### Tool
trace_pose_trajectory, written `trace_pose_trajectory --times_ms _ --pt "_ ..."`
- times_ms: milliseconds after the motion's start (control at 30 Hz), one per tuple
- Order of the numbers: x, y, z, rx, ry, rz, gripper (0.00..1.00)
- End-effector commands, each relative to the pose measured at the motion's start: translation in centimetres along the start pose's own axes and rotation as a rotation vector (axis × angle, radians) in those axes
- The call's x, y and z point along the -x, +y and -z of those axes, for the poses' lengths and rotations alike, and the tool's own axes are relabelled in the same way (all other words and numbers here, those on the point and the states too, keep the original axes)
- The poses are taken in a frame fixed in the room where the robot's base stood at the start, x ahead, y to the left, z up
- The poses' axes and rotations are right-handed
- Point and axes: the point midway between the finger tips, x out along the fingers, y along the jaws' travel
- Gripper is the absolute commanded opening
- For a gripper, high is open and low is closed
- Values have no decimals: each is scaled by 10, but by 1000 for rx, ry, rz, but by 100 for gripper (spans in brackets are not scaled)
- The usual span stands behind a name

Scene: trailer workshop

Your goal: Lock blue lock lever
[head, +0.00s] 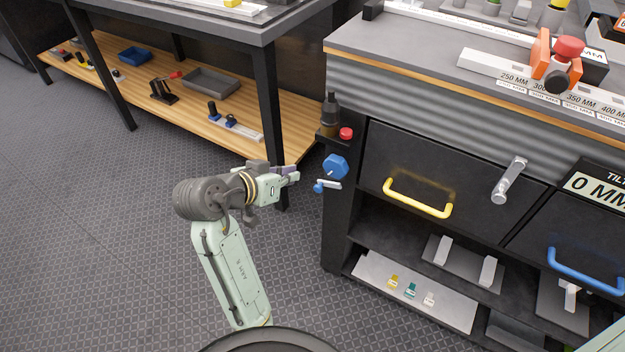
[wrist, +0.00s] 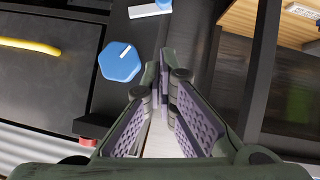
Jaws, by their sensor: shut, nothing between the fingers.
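A blue lock lever (head: 327,185) with a pale bar sits on the black front post of the bench, just below a blue hexagonal knob (head: 335,166). In the wrist view, a pale bar with a blue end (wrist: 150,10) shows at the top edge, partly cut off. The blue knob (wrist: 121,62) there has a short white mark and lies left of my fingertips. My gripper (head: 297,175) is shut and empty, a little left of the lever and knob and apart from them. Its fingers (wrist: 165,62) also show in the wrist view.
A red button (head: 346,133) and a dark bottle (head: 330,114) are above the knob. A yellow-handled drawer (head: 418,200) is to the right. A workbench leg (head: 279,165) stands behind my gripper. The floor (head: 120,240) at left is clear.

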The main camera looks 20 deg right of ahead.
Motion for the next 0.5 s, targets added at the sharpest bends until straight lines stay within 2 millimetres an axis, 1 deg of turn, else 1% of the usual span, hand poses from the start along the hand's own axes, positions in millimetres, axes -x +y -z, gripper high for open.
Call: trace_pose_trajectory --times_ms 33,200,367,500 --pt "-10 2 -1 0 -4 -5 0" --pt "-47 2 0 0 -3 -5 0" --pt "-80 2 0 -2 -3 -3 0" --pt "-96 1 -16 2 -3 -1 0"
